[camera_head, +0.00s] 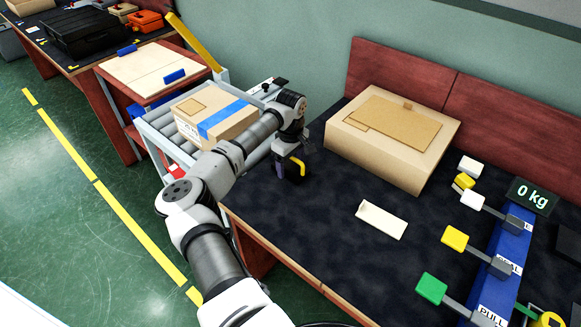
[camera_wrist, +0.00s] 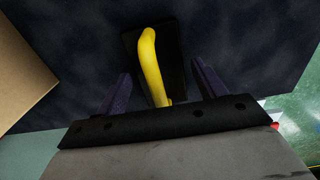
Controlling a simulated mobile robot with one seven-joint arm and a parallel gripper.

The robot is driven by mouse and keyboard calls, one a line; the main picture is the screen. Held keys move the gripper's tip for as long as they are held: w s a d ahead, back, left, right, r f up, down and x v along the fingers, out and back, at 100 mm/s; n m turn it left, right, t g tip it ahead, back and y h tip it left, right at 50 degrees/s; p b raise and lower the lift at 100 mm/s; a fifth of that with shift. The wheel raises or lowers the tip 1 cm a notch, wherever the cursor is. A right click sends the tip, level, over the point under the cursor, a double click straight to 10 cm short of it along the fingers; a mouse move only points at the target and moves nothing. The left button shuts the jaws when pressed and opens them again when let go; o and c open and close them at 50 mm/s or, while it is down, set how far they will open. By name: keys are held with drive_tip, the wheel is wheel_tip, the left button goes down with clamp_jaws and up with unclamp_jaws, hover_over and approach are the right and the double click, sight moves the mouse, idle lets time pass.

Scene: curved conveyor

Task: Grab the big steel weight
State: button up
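A dark block with a curved yellow handle, which looks like the big steel weight (camera_head: 300,168), stands on the black mat near the left edge of the table. In the wrist view its yellow handle (camera_wrist: 151,62) lies between my two fingers, with the dark body under and around it. My gripper (camera_head: 283,163) points down at the block. In the wrist view my gripper (camera_wrist: 160,82) is open, with a gap on each side of the handle. My arm and gripper hide part of the block in the head view.
A cardboard box (camera_head: 375,155) stands behind on the right. A white tag (camera_head: 381,220) lies on the mat. A blue panel (camera_head: 507,240) with coloured levers and a 0 kg display (camera_head: 533,196) is at the right. A taped box (camera_head: 215,112) sits on the conveyor at left.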

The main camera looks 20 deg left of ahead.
drive_tip(key=c, duration=1.5)
drive_tip(key=shift+r, duration=0.1)
clamp_jaws()
drive_tip(key=shift+w+r, duration=0.1)
drive_tip(key=shift+r, duration=0.05)
